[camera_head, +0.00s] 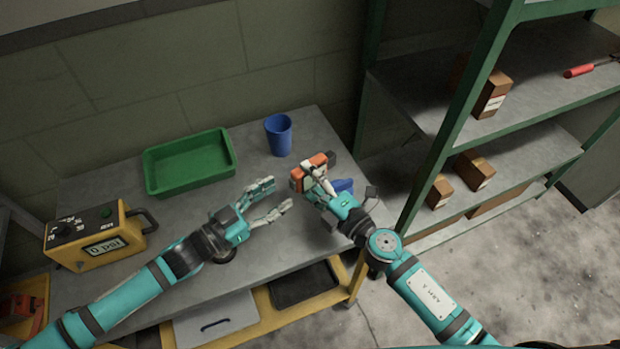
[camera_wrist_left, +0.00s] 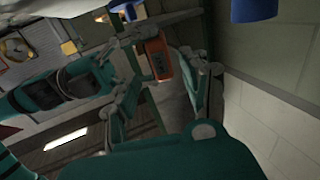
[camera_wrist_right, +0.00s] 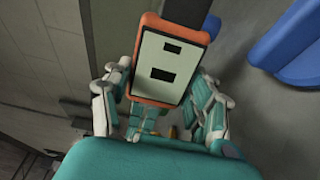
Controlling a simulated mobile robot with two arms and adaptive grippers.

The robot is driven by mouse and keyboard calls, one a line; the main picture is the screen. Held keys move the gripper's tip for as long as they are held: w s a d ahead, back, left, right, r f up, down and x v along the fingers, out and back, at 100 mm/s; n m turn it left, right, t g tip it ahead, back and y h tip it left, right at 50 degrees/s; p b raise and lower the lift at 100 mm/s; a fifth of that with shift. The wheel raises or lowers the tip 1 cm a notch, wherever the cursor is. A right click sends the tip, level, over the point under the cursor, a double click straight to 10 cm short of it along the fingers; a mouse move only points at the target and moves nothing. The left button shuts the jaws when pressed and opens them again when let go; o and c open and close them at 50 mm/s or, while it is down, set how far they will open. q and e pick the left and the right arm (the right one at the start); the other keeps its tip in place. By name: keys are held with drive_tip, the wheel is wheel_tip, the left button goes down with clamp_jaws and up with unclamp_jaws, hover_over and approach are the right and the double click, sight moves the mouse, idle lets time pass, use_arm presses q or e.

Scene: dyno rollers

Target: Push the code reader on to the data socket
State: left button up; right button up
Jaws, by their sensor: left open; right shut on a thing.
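The code reader, an orange-framed handheld box (camera_head: 313,171), is up near the right end of the bench in the head view. My right gripper (camera_head: 318,185) is shut on it. In the right wrist view the reader (camera_wrist_right: 172,60) sits between the fingers, its pale face with dark panels towards the camera. It also shows in the left wrist view (camera_wrist_left: 159,62). A dark block shows at the reader's far end in the head view; I cannot tell whether it belongs to the reader. My left gripper (camera_head: 280,196) is open and empty, left of the reader. I cannot make out the data socket.
A green tray (camera_head: 150,174) and a blue cup (camera_head: 278,138) stand at the bench's back. A blue object (camera_head: 342,186) lies by my right gripper. Green shelving (camera_head: 470,100) rises at right. The bench's middle is clear.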

sight(291, 185)
use_arm(q)
drive_tip(key=shift+x, duration=2.75)
clamp_jaws()
use_arm(e)
drive_tip(key=o, duration=1.3)
drive_tip(key=shift+c, duration=0.2)
drive_tip(key=shift+s, duration=0.1)
drive_tip(key=v, duration=0.8)
drive_tip(key=shift+r, duration=0.1)
